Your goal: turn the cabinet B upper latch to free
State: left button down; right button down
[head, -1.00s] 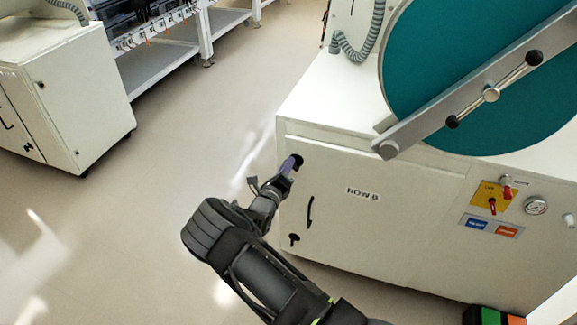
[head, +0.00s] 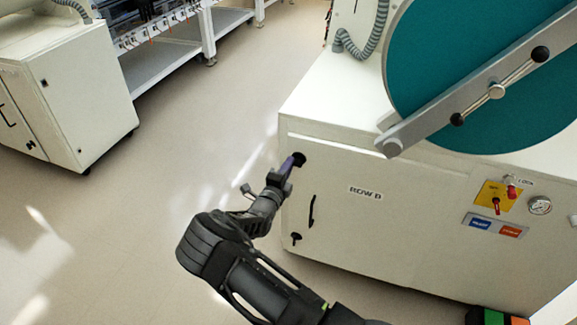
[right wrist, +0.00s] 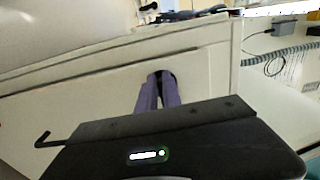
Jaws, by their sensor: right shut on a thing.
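Cabinet B (head: 400,232) is a white cabinet labelled "ROW B", with a large teal round door above it. Its upper latch (head: 300,158) is a small black knob at the upper left of the front panel. In the right wrist view the dark latch (right wrist: 168,76) shows at the tips of the purple fingers. My right gripper (head: 295,160) is shut on the latch; its fingers (right wrist: 158,92) hide most of it, so its exact angle cannot be told. My left gripper is not in view.
A black door handle (head: 312,211) and a lower latch (head: 296,238) sit below on the same panel. A red switch on a yellow plate (head: 496,198) and a gauge (head: 540,205) are at the right. Open floor (head: 130,220) lies to the left.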

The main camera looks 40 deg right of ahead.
dwell(0.4)
jog(key=c, duration=1.5)
grip_release()
jog(key=shift+a, duration=0.1)
jog(key=v, duration=0.7)
jog(key=shift+s+a, duration=0.2)
jog(key=shift+a, duration=0.1)
